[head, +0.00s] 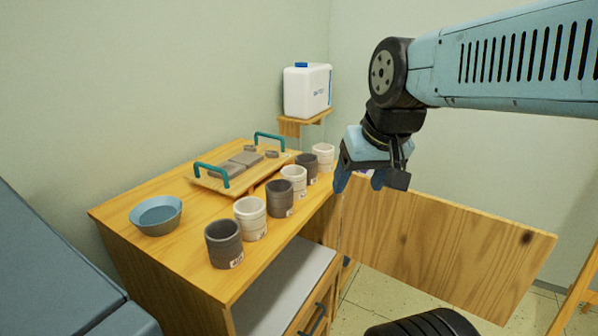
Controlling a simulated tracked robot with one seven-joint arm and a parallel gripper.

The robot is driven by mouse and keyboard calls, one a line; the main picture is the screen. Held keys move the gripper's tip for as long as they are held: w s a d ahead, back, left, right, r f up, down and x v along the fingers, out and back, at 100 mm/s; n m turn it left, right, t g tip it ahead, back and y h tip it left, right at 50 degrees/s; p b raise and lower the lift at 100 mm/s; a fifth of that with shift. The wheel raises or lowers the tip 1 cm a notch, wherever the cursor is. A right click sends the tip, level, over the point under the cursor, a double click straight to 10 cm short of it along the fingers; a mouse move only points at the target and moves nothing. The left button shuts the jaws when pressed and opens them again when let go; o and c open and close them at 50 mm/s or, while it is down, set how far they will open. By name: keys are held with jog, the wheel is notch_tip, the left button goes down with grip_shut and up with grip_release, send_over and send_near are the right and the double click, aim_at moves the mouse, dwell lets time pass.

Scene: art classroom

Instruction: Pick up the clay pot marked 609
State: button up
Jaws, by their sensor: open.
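A row of several clay pots stands along the front edge of the wooden cabinet top (110,211). The nearest is a dark grey pot (224,243), then a white pot (250,218), a dark pot (280,198), a white pot (294,181), a dark pot (308,168) and a white pot (323,156) at the far end. Small labels show low on some pots, but I cannot read which is 609. My gripper (368,181) is open and empty. It points down, to the right of the far end of the row and apart from the pots.
A wooden tray (210,184) with teal handles holds grey slabs behind the pots. A blue bowl (156,216) sits at the left. A white canister (307,90) stands on a wall shelf (290,126). A wooden panel (450,245) stands out right of the cabinet.

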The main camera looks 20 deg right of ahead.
jog(key=shift+o, duration=0.8)
jog(key=w+a+f+m+g+y, duration=0.2)
jog(key=w+f+m+g+y, duration=0.2)
jog(key=w+f+m, duration=0.1)
jog(key=shift+f+m, duration=0.15)
jog(key=shift+m, duration=0.25)
jog(key=m+t+y, duration=0.8)
jog(key=m+y, duration=0.3)
jog(key=m, duration=0.6)
send_near(306, 166)
jog(key=w+d+f, duration=0.2)
jog(key=d, duration=0.2)
jog(key=x, duration=1.3)
jog(key=shift+s+a+r, duration=0.25)
jog(key=shift+c, duration=0.2)
jog(key=c, duration=0.8)
